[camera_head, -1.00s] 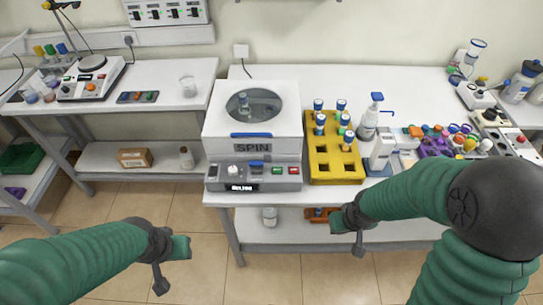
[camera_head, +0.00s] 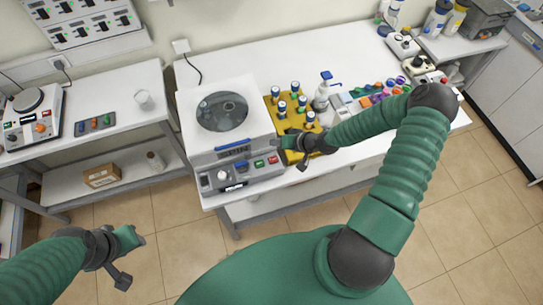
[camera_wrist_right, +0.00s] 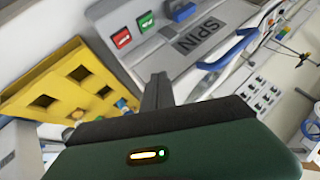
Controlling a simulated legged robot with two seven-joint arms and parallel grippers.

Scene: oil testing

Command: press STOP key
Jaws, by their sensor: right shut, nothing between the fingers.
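The white centrifuge (camera_head: 186,130) marked SPIN stands at the left end of the white table. Its grey front panel has a red key (camera_head: 272,160), a green key (camera_head: 258,164) and a knob. The wrist view shows the red key (camera_wrist_right: 121,38) beside the green key (camera_wrist_right: 146,21); their lettering is too small to read. My right gripper (camera_head: 285,142) is shut and empty, above the yellow rack's near end, just right of the panel. In the wrist view its dark fingers (camera_wrist_right: 157,90) are apart from the red key. My left gripper (camera_head: 136,238) hangs over the floor, its jaw state unclear.
A yellow rack (camera_wrist_right: 40,85) with blue-capped tubes stands right of the centrifuge, close to my right gripper. A spray bottle (camera_head: 321,95) and coloured small items stand farther right. A side table (camera_head: 115,75) is at left. Floor in front is clear.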

